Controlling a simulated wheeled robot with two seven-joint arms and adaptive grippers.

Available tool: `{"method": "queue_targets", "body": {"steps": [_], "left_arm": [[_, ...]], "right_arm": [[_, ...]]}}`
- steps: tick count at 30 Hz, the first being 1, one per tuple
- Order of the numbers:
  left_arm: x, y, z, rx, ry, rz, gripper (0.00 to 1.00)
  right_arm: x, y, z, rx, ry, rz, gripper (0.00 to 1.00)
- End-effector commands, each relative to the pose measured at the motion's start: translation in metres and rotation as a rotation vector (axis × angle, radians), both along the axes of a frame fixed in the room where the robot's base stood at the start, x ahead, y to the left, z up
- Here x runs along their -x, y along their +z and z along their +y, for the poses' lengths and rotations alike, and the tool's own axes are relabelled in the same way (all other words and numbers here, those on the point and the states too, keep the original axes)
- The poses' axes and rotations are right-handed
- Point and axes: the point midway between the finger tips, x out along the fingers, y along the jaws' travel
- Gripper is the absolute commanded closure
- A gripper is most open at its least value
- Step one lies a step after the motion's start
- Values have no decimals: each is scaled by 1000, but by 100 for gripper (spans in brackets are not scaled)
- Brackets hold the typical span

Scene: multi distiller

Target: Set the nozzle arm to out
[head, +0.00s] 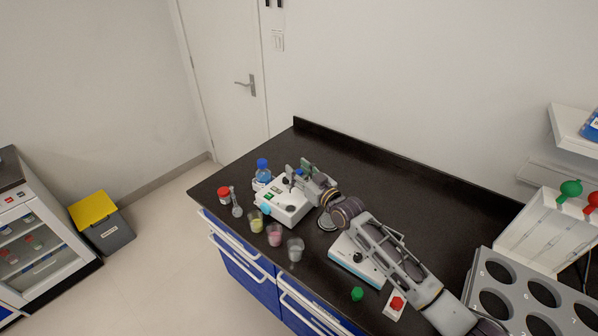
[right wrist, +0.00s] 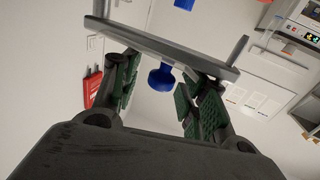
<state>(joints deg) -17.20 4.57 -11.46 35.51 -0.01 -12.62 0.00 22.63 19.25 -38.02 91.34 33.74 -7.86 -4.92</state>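My right gripper (head: 302,178) is over the right side of a small white benchtop device (head: 282,207) with a green display. In the right wrist view, its green-padded fingers (right wrist: 160,95) are apart. A blue knob (right wrist: 161,77) shows between the fingers, with visible gaps on both sides. A grey bar (right wrist: 165,46) with upright ends crosses in front of the fingers. I cannot tell for sure which part is the nozzle arm, as my gripper covers much of it in the head view. My left gripper is not in view.
A blue-capped bottle (head: 262,173), a red-lidded jar (head: 224,195), a flask (head: 236,208) and several beakers, one with pink contents (head: 275,235), stand close by. Another white device (head: 354,262) is under my right arm. A grey rack (head: 503,273) is at right. The black bench (head: 400,180) is clear behind.

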Motion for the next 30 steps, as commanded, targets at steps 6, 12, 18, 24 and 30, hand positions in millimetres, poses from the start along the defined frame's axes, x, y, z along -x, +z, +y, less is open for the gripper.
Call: {"method": "queue_targets", "body": {"steps": [6,12,18,24,30], "left_arm": [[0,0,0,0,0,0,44],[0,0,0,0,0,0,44],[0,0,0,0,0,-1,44],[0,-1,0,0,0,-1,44],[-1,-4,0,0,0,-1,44]], "right_arm": [[0,0,0,0,0,0,86],[0,0,0,0,0,0,100],[0,0,-1,0,0,0,100],[0,-1,-4,2,-1,0,100],[0,-1,-14,3,-1,-1,100]]}}
